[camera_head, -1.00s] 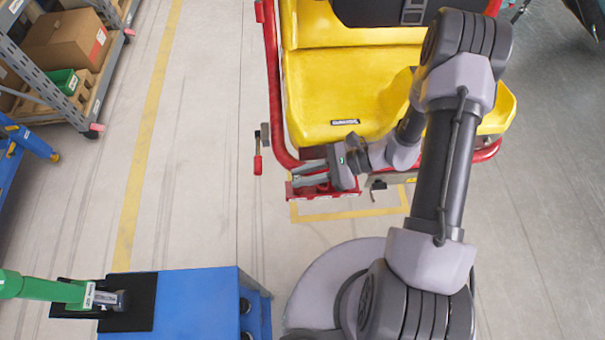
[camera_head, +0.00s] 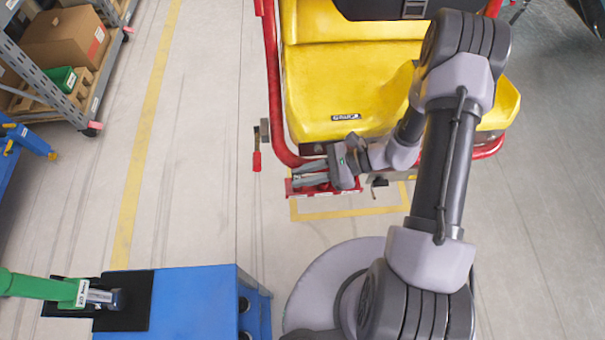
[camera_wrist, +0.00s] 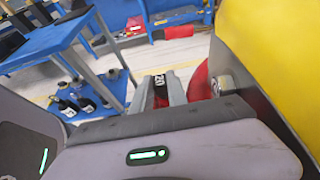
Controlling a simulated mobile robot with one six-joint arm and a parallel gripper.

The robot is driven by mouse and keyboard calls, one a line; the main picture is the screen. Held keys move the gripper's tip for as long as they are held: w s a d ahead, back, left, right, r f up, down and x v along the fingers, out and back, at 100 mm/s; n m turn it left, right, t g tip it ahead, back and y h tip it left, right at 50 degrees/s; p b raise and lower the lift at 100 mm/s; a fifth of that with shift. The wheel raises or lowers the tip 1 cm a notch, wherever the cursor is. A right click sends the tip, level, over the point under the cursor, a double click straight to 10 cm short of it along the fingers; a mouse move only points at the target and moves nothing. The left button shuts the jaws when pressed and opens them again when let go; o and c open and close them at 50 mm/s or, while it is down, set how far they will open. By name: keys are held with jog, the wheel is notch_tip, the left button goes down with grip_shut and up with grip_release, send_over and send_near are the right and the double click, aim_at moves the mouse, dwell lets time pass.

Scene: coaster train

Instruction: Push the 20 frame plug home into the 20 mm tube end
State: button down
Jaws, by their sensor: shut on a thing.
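My gripper (camera_head: 310,173) reaches left past the front of the yellow coaster car seat (camera_head: 345,100), low beside the car's red tube frame (camera_head: 272,90). In the wrist view its two grey fingers (camera_wrist: 160,92) are shut on a small dark part marked "20" (camera_wrist: 158,78), which I take to be the 20 frame plug. A red curved tube (camera_wrist: 200,84) lies just right of the fingers, with a grey metal block beside it. Whether the plug touches or sits in a tube end cannot be told. In the head view the fingers hide the plug.
A red ledge (camera_head: 330,189) lies just below the fingers. A red-handled lever (camera_head: 257,160) hangs to their left. A blue cabinet (camera_head: 190,305) with a black mat and green-handled tool (camera_head: 45,288) stands at lower left. Shelving stands at upper left. The floor between is clear.

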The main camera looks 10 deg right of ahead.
jog(key=shift+f+b, duration=0.35)
jog(key=shift+f, duration=0.15)
jog(key=c, duration=0.8)
grip_release()
jog(key=shift+o, duration=0.2)
jog(key=shift+c, duration=0.3)
jog(key=shift+o, duration=0.7)
jog(key=shift+w+d+r, duration=0.1)
jog(key=shift+d+r, duration=0.25)
jog(key=shift+d, duration=0.15)
jog(key=shift+o, duration=1)
jog(key=shift+p+v, duration=0.5)
jog(key=shift+v, duration=0.25)
jog(key=v, duration=0.3)
jog(key=shift+d+f+p, duration=0.1)
jog(key=shift+f+p, duration=0.05)
jog(key=shift+p, duration=0.15)
jog(key=shift+d+r, duration=0.25)
jog(key=shift+d, duration=0.3)
